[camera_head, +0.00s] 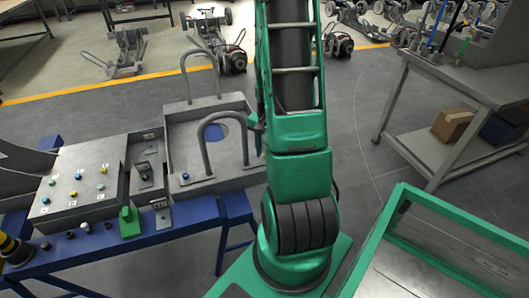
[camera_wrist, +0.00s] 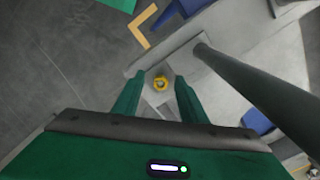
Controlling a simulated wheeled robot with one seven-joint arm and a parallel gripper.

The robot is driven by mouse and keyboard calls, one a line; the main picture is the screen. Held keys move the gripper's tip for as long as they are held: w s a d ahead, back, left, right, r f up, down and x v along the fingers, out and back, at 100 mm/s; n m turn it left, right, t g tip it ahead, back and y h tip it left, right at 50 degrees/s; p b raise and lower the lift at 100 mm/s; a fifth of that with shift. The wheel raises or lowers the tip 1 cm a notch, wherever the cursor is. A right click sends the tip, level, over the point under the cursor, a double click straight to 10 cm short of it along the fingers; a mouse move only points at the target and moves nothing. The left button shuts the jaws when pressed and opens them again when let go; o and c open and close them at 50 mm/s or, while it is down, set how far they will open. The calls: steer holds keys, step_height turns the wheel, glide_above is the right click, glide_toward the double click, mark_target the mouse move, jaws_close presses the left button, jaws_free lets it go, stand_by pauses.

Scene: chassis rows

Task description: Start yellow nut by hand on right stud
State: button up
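A grey panel (camera_head: 81,160) at left carries several small coloured pieces. I cannot tell which stud is the right one.
A grey tray-like chassis (camera_head: 180,128) with two tall hoop bars stands on a blue bench (camera_head: 165,236). A dark bar (camera_wrist: 255,85) runs close to my right finger. A green-framed table (camera_head: 462,238) and a grey workbench (camera_head: 447,75) stand at right. Floor between is clear.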

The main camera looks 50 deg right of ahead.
jaws_close()
steer(key=m, duration=0.4)
steer(key=shift+w, duration=0.1)
steer(key=m, duration=0.3)
steer(key=shift+o, duration=0.3)
jaws_free()
